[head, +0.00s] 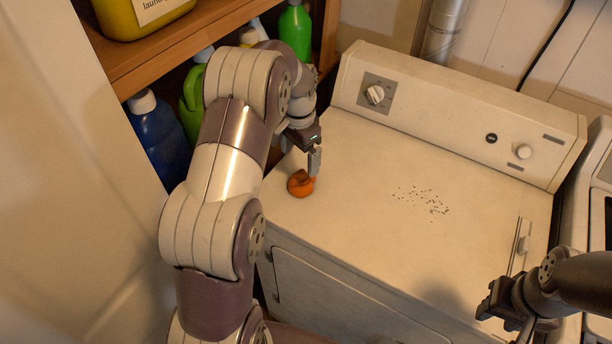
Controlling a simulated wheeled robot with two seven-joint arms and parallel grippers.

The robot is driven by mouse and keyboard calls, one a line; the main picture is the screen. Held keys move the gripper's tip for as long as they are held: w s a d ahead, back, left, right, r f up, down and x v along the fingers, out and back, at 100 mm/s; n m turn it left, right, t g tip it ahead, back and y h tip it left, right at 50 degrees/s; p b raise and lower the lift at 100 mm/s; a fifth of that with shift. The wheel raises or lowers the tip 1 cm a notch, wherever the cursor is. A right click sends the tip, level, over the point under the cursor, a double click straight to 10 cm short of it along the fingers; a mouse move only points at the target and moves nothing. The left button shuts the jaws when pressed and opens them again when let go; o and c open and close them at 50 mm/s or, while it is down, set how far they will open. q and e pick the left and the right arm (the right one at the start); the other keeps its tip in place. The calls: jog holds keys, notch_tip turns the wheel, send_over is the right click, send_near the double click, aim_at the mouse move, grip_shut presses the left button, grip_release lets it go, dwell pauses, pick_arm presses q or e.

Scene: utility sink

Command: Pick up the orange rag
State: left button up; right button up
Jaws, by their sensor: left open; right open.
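The orange rag (299,184) lies crumpled in a small heap on the left part of the white dryer top (370,175). My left gripper (314,163) is right above and beside the rag, pointing down, with its jaws open. Its fingers overlap the rag's upper right edge in the picture, and I cannot tell whether they touch it. My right gripper (487,308) is at the lower right, over the front right part of the machine, open and empty, far from the rag.
Dark specks (425,200) are scattered on the machine's top. A control panel (455,112) with knobs rises at the back. A wooden shelf (165,45) with bottles, including a blue bottle (160,140) and a green bottle (296,30), stands at the left.

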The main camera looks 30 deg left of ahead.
aim_at(302, 182)
pick_arm(q)
jog(key=shift+s+d+f, duration=0.1)
jog(key=shift+d+f, duration=0.1)
jog(key=shift+f, duration=0.3)
jog(key=shift+s+d+f, duration=0.1)
jog(key=shift+d+f, duration=0.05)
jog(key=shift+f, duration=0.3)
jog(key=f, duration=0.1)
jog(key=w+f+p, duration=0.1)
jog(key=f, duration=0.1)
jog(key=shift+w+d, duration=0.15)
jog(key=shift+d, duration=0.05)
jog(key=f+p, duration=0.1)
jog(key=f, duration=0.1)
jog(key=a+f, duration=0.1)
jog(key=f, duration=0.1)
jog(key=shift+s+p, duration=0.2)
jog(key=shift+p, duration=0.2)
jog(key=shift+f, duration=0.4)
jog(key=shift+w+d+f, duration=0.1)
jog(key=shift+w+f, duration=0.05)
jog(key=shift+f, duration=0.05)
jog(key=c, duration=1.1)
pick_arm(e)
jog(key=r, duration=0.2)
jog(key=shift+w+d+r, duration=0.2)
jog(key=shift+w+r, duration=0.15)
jog(key=shift+w, duration=0.05)
